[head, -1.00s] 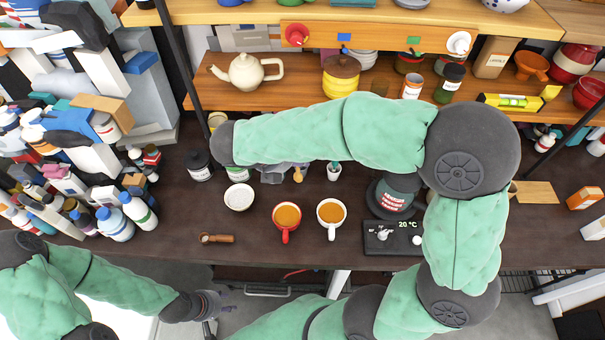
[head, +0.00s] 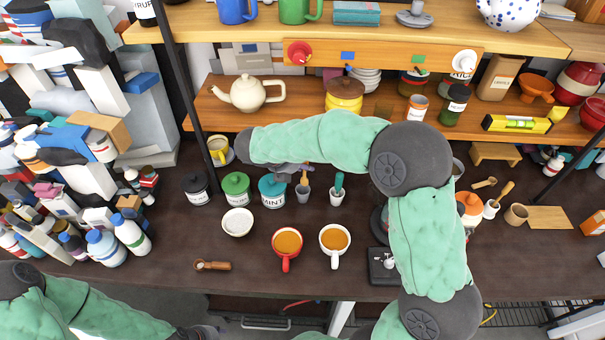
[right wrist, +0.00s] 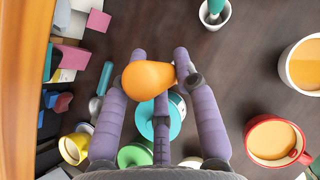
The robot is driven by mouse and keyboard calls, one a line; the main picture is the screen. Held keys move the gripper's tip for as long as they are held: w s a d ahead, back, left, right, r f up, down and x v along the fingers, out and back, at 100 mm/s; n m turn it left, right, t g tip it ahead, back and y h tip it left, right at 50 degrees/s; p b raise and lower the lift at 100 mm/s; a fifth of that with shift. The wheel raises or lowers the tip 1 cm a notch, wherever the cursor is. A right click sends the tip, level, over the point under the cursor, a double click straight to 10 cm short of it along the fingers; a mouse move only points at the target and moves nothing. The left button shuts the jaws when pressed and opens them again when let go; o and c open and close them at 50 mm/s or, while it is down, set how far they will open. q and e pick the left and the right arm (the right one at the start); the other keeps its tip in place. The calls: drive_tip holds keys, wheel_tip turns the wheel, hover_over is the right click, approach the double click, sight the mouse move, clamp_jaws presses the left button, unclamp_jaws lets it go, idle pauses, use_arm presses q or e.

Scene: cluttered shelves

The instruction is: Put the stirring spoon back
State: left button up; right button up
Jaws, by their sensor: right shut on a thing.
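I cannot tell whether the spoon's lower end rests on the cup's bottom. My left gripper (head: 207,331) is only partly in view at the bottom edge.
The mint jar (head: 272,192) is close on the left, beside a green-lidded jar (head: 236,188). A red mug (head: 287,245) and white mug (head: 334,242) stand in front.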

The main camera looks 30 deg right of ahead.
sight(303, 174)
drive_tip(key=shift+w+d+f, duration=0.15)
drive_tip(key=shift+w+f, duration=0.05)
drive_tip(key=shift+f, duration=0.2)
drive_tip(key=f, duration=0.1)
drive_tip(key=f+b, duration=0.2)
drive_tip(key=shift+w+d+f, duration=0.1)
drive_tip(key=shift+w+f, duration=0.1)
drive_tip(key=shift+w, duration=0.05)
drive_tip(key=shift+f, duration=0.6)
drive_tip(key=o, duration=1)
drive_tip(key=shift+c, duration=0.2)
drive_tip(key=shift+r, duration=0.45)
drive_tip(key=p+v, duration=0.3)
drive_tip(key=v, duration=0.9)
drive_tip(key=shift+r+p, duration=0.15)
drive_tip(key=shift+p, duration=0.15)
